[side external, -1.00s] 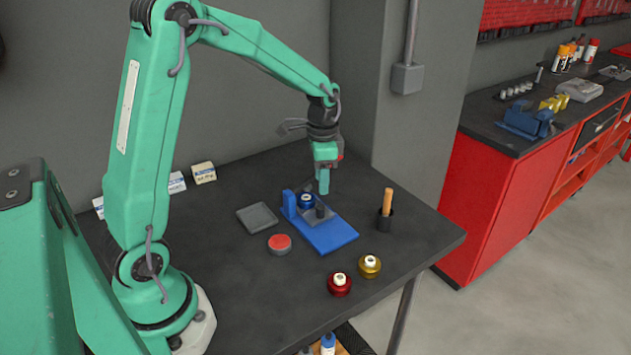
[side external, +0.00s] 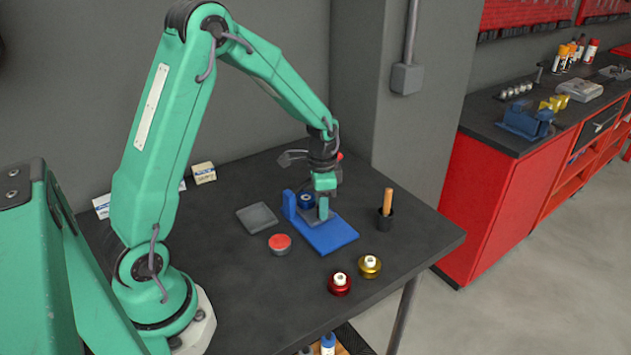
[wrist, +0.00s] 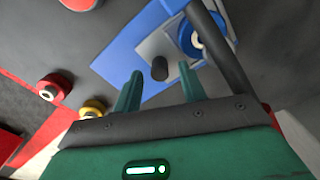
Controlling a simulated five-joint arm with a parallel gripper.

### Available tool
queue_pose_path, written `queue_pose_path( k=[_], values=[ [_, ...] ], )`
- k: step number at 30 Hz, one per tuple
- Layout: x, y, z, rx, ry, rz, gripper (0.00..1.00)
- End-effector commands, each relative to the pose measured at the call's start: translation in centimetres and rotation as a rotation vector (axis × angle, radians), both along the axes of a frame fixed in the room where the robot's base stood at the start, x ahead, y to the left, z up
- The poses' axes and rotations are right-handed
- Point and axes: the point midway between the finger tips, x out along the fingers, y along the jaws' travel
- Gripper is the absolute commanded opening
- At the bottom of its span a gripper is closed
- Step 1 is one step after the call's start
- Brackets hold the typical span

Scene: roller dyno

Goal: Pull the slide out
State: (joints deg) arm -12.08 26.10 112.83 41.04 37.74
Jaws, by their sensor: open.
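The blue fixture (side external: 336,239) lies on the dark table, with an upright blue end plate at its left end. A grey slide (wrist: 152,45) lies on it, with a short dark peg (wrist: 159,69) standing up. A blue round part with a pale centre (wrist: 192,40) sits by the slide's far end; it also shows in the side view (side external: 305,200). My gripper (wrist: 160,73) is open and low over the fixture, pointing down. In the wrist view the peg appears between its two fingertips, with gaps on both sides. In the side view the fingers (side external: 323,213) hide much of the slide.
A red-topped disc (side external: 280,244) and a grey square plate (side external: 257,217) lie left of the fixture. A black cup with a wooden handle (side external: 386,212) stands to the right. Red (side external: 339,284) and gold (side external: 369,266) round parts stand in front. Small boxes (side external: 203,173) stand behind.

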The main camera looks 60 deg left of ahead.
Motion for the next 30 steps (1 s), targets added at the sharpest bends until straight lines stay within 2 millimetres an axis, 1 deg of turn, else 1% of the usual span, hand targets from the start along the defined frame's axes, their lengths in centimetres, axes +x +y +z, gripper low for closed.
queue_pose_path(
  k=[8,9,11,12,14,15,23,26,30],
  values=[
    [0.0,0.0,-0.2,0.000,0.000,0.000,0.41],
    [0.0,0.0,-0.2,0.000,0.000,0.000,0.39],
    [0.0,0.0,-0.2,0.000,0.000,0.000,0.28],
    [0.0,0.0,-0.2,0.000,0.000,0.000,0.20],
    [0.0,0.0,-0.2,0.000,0.000,0.000,0.08],
    [0.0,0.0,-0.2,0.000,0.000,0.000,0.00],
    [0.0,-0.3,-0.2,0.000,0.000,-0.001,0.00],
    [0.0,-1.0,-0.1,0.000,0.000,-0.003,0.00],
    [0.1,-3.1,-0.1,0.000,0.000,-0.006,0.00]
  ],
)
